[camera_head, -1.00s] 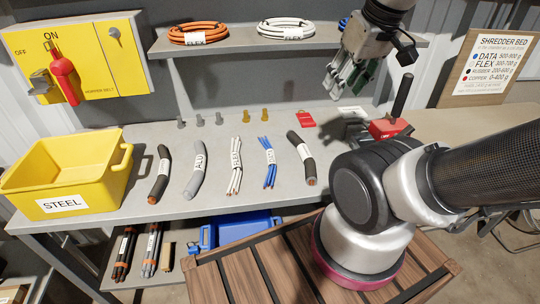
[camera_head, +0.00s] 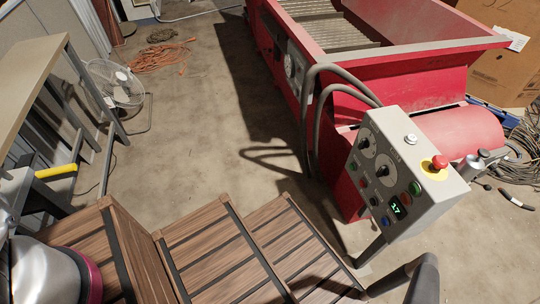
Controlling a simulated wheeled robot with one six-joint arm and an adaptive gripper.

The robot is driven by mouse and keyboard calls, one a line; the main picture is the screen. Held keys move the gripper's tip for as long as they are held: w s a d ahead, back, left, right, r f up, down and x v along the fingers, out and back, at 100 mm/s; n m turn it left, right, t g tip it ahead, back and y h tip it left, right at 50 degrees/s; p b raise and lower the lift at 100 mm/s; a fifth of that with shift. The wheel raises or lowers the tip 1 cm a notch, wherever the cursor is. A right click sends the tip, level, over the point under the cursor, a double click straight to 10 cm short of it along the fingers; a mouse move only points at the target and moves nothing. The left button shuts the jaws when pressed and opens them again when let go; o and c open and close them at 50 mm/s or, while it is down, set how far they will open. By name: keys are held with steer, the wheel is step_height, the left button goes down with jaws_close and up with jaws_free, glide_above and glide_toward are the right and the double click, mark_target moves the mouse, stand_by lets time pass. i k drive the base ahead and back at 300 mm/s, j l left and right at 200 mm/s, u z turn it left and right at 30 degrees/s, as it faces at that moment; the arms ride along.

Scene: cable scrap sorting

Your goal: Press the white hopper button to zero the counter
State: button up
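A grey control box (camera_head: 432,205) on a post stands at the right, in front of the red machine. A pale, whitish button (camera_head: 410,139) sits on its top face, left of a red mushroom button (camera_head: 438,162) on a yellow ring. The sloped front has dials, several small coloured buttons and a lit counter display (camera_head: 398,207) that appears to read 17. The labels are too small to read. Nothing touches the buttons. My gripper is outside the view; only part of my arm shows at the lower left.
A large red machine (camera_head: 345,100) with a ribbed bed fills the upper right, with thick grey hoses beside the box. A fan (camera_head: 115,85), an orange cable coil (camera_head: 162,55) and a bench (camera_head: 35,80) are at the left. The concrete floor (camera_head: 200,130) between is clear.

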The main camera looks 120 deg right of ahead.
mark_target(411, 137)
steer(key=u, duration=5.85)
